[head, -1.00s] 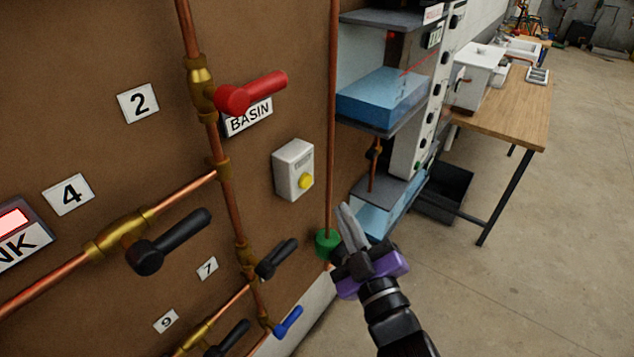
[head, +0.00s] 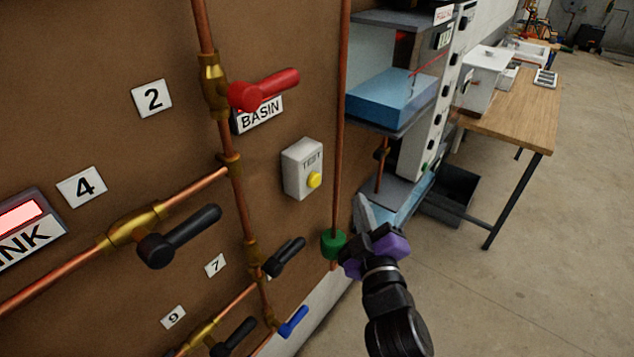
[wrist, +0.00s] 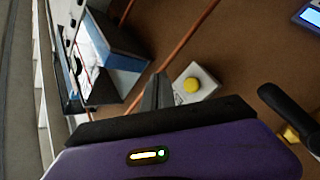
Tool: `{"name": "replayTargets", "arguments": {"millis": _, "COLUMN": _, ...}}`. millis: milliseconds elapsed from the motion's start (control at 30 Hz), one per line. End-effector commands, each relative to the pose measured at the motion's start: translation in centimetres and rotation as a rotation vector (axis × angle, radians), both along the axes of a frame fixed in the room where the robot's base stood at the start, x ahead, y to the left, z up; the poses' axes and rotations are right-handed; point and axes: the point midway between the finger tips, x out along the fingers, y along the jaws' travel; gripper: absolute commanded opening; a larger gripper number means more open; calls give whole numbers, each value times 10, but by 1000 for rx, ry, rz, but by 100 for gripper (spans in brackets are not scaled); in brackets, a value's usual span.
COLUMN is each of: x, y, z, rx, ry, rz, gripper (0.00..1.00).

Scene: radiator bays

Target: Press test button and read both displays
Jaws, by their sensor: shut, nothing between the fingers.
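The test box (head: 303,168) is a pale box on the brown board, marked TEST, with a yellow button (head: 314,180) low on its front. In the wrist view the yellow button (wrist: 191,85) shows just right of my fingertips. My gripper (head: 362,205) is shut and empty, below and right of the box, apart from it in the head view. One display (head: 20,217) glows red-white at the left edge above a label ending in NK; its digits are unreadable. A BASIN label (head: 260,114) is partly behind the red lever. A display (wrist: 309,14) is cut off in the wrist view.
Copper pipes (head: 238,195) with a red lever (head: 265,90), black levers (head: 180,236) and a blue lever (head: 293,321) stand out from the board. A green knob (head: 333,243) is close left of my gripper. Blue tanks (head: 390,98) and a wooden bench (head: 515,110) stand right.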

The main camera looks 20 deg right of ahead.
Motion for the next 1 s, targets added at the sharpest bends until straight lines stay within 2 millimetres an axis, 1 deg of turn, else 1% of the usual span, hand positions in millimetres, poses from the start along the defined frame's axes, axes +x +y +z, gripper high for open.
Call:
{"name": "replayTargets", "arguments": {"millis": 100, "x": 14, "y": 11, "z": -1, "rx": 0, "ry": -3, "rz": 2, "gripper": 0}}
{"name": "replayTargets", "arguments": {"millis": 300, "x": 35, "y": 26, "z": -1, "rx": 0, "ry": -3, "rz": 2, "gripper": 0}}
{"name": "replayTargets", "arguments": {"millis": 500, "x": 51, "y": 37, "z": -1, "rx": 0, "ry": -3, "rz": 2, "gripper": 0}}
{"name": "replayTargets", "arguments": {"millis": 700, "x": 57, "y": 42, "z": 0, "rx": 0, "ry": -1, "rz": 2, "gripper": 0}}
{"name": "replayTargets", "arguments": {"millis": 1000, "x": 58, "y": 43, "z": 0, "rx": 0, "ry": -1, "rz": 2, "gripper": 0}}
